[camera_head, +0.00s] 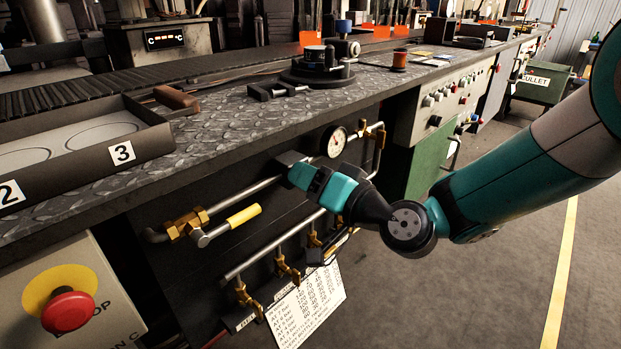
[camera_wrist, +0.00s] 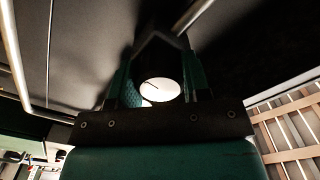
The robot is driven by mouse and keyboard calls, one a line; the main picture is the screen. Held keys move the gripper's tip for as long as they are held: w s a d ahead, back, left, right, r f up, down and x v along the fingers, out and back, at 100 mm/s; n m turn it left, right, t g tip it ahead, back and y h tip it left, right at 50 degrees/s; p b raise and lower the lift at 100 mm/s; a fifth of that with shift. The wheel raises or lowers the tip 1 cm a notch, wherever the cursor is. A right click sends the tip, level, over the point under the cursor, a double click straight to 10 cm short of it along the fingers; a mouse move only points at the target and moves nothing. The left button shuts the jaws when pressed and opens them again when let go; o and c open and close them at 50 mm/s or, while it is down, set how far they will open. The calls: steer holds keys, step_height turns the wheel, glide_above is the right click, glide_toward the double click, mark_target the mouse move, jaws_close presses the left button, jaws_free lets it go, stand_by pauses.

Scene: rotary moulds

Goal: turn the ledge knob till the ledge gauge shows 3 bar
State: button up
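The ledge gauge (camera_head: 333,140) is a round white dial in a dark rim on the front below the ledge. Its needle is too small to read. My gripper (camera_head: 292,162) reaches the pipework just left of the gauge, against the dark panel. No knob shows clearly in the head view; my gripper covers that spot. In the wrist view a white disc (camera_wrist: 160,90) with a short dark line lies between the fingers of my gripper (camera_wrist: 158,68). I cannot tell whether it is the knob or a dial, or whether the fingers touch it.
A yellow-handled valve (camera_head: 228,226) sits on the pipe to the left. Several brass taps are below, with a printed sheet (camera_head: 307,306) hanging there. The ledge (camera_head: 215,135) overhangs above. A red stop button (camera_head: 68,311) is at lower left. The floor at right is clear.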

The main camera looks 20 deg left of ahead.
steer(key=shift+m, duration=0.3)
steer(key=m+p, duration=0.2)
steer(key=m, duration=0.1)
steer(key=shift+r+m, duration=0.1)
steer(key=shift+m, duration=0.2)
steer(key=shift+m+p, duration=1.1)
steer(key=shift+m, duration=1)
steer(key=o, duration=0.9)
